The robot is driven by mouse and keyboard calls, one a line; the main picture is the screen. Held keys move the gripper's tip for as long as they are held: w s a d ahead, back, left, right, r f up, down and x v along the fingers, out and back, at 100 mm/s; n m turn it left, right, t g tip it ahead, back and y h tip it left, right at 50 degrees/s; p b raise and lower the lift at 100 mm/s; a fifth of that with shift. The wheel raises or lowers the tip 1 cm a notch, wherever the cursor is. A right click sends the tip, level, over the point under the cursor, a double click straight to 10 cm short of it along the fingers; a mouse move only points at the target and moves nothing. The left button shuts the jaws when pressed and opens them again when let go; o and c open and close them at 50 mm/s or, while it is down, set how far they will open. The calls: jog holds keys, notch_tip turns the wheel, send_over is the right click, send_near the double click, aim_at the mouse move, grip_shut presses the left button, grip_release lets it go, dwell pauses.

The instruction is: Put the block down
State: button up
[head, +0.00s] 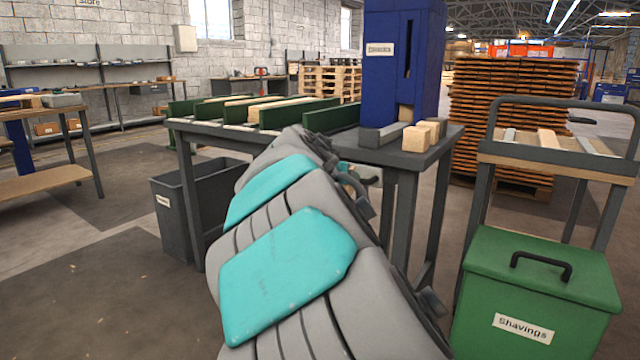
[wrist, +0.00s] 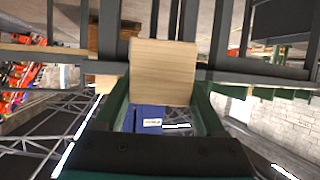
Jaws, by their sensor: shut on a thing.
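In the wrist view my gripper (wrist: 162,92) has its two green fingers shut on a pale wooden block (wrist: 163,68). The wrist picture is upside down, and the block covers part of the grey table edge behind it. In the head view my own arm reaches toward the grey table and hides the gripper and held block. Small wooden blocks (head: 417,139) stand on the right end of the table (head: 392,154), in front of the blue machine (head: 392,75).
Green rails with wooden strips (head: 270,112) lie on the table's left part. A dark bin (head: 185,215) stands below it. A green lidded Shavings box (head: 535,295) and a grey rack (head: 560,160) stand at right. A pallet stack (head: 510,120) is behind.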

jog(key=w+d+f+n+y+p, duration=0.1)
jog(key=w+d+f+y+p, duration=0.15)
jog(key=f, duration=0.55)
jog(key=w+d+f+n+y+p, duration=0.1)
jog(key=w+f, duration=0.2)
jog(key=f, duration=0.6)
jog(key=s+d+f+p, duration=0.1)
jog(key=s+d+f, duration=0.1)
jog(key=f, duration=0.3)
jog(key=s+d+f+n+t+p, duration=0.1)
jog(key=s+d+f+p, duration=0.1)
jog(key=d+f, duration=0.3)
jog(key=shift+s+d+f+n+y, duration=0.25)
jog(key=shift+f+n+y, duration=0.05)
jog(key=shift+y, duration=0.15)
